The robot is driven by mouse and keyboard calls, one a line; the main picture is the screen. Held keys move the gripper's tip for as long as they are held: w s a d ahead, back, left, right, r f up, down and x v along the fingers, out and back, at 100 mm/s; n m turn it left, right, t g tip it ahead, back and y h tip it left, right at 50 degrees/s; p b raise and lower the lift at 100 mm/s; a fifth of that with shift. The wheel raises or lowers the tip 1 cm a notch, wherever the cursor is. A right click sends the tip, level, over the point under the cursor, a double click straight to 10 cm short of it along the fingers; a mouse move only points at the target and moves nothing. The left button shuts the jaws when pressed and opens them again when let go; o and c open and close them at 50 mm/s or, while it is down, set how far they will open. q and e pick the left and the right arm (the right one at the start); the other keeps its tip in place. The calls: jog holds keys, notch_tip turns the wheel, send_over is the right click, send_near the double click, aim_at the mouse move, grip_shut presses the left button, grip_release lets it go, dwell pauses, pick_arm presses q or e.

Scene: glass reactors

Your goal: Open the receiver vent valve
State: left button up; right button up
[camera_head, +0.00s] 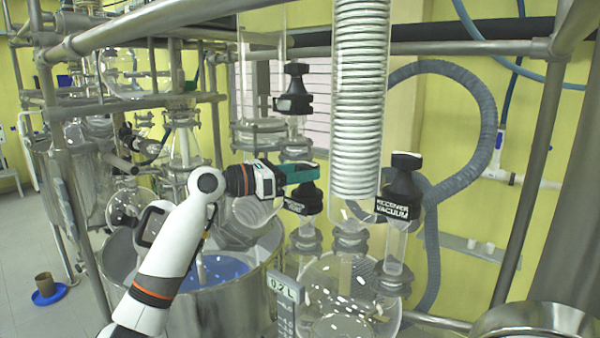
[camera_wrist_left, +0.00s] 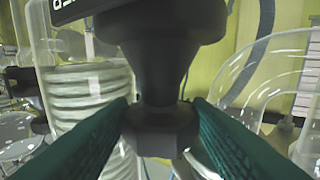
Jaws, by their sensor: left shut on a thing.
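My left gripper (camera_head: 305,173) reaches in from the left and is shut on a black valve handle (camera_head: 304,201) just left of the coiled condenser. In the head view the gripper covers the handle's upper part, and its pale lettering is too small to read. In the left wrist view, the green fingers (camera_wrist_left: 161,107) flank the narrow neck and faceted lower part of the black handle (camera_wrist_left: 163,132). Its wide head (camera_wrist_left: 165,35) is above the fingers, with a partly cut-off label. My right gripper is not in view.
A black handle marked VACUUM (camera_head: 400,190) stands right of the coiled condenser (camera_head: 358,100). Another black handle (camera_head: 294,90) is above my gripper. The round glass receiver (camera_head: 350,298) is below. Steel frame bars (camera_head: 528,170) and a grey hose (camera_head: 484,130) are at the right.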

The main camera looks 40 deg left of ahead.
pick_arm(q)
jog(key=n+t+y, duration=0.1)
jog(key=n+y, duration=0.1)
jog(key=n+t+y, duration=0.1)
jog(key=y, duration=0.2)
jog(key=shift+s+d+r+n, duration=0.1)
jog(key=shift+d+n, duration=0.3)
jog(key=n+y, duration=0.1)
jog(key=y, duration=0.1)
jog(key=n+y, duration=0.1)
jog(key=y, duration=0.1)
jog(key=n+y, duration=0.2)
jog(key=shift+d, duration=0.3)
jog(key=shift+n+y, duration=0.6)
jog(key=shift+y, duration=0.7)
jog(key=shift+y, duration=0.3)
jog(key=o, duration=1)
jog(key=shift+f, duration=0.2)
